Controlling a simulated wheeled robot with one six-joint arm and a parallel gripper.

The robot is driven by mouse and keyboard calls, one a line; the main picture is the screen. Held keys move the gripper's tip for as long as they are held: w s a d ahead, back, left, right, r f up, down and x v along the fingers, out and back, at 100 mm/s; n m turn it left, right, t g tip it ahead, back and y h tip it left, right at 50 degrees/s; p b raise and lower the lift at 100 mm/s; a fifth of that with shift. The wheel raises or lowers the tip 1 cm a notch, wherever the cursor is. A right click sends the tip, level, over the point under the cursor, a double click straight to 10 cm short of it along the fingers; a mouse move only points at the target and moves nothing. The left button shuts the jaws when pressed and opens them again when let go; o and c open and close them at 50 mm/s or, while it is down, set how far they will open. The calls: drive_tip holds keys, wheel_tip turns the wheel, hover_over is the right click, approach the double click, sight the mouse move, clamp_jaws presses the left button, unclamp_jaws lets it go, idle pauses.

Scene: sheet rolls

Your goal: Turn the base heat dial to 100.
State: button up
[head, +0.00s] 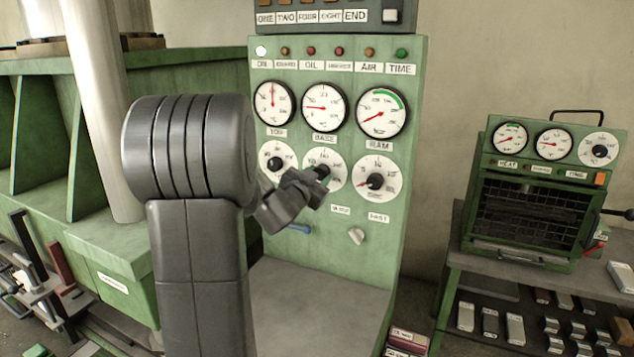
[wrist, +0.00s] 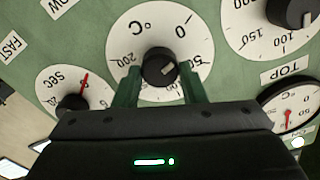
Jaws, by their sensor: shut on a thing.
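The base heat dial (head: 312,157) is the middle of three white dials on the green panel, under the BASE gauge (head: 323,107). In the head view my gripper (head: 322,174) covers much of it. In the wrist view the dial face (wrist: 118,42) appears upside down, marked °C, with 0, 50 and 200 readable. My gripper (wrist: 160,72) has its green fingers on both sides of the black knob (wrist: 158,64), shut on it. The knob's pale mark points to the lower right, roughly towards the 50 side; the exact setting is unclear. My gripper hides the dial's lower part.
The top heat dial (head: 277,162) and the seconds dial (head: 376,181) flank it closely. Below are a blue handle (head: 299,229) and a pale knob (head: 356,236). A grey ledge (head: 310,300) juts out under the panel. A small green oven (head: 530,215) stands at right.

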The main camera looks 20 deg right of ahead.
drive_tip(key=m+b, duration=0.1)
drive_tip(key=m, duration=0.1)
drive_tip(key=m+b, duration=0.2)
drive_tip(key=m, duration=0.1)
drive_tip(key=shift+f+m, duration=0.2)
drive_tip(key=shift+m, duration=0.1)
drive_tip(key=m+b, duration=0.3)
drive_tip(key=m, duration=0.2)
drive_tip(key=m+b, duration=0.3)
drive_tip(key=m, duration=0.2)
drive_tip(key=shift+m, duration=0.4)
drive_tip(key=shift+m+b, duration=0.95)
drive_tip(key=shift+m, duration=1.25)
drive_tip(key=o, duration=1)
drive_tip(key=shift+s+r, duration=0.1)
drive_tip(key=b+v, duration=0.1)
drive_tip(key=v, duration=1.2)
drive_tip(key=shift+s+a, duration=0.25)
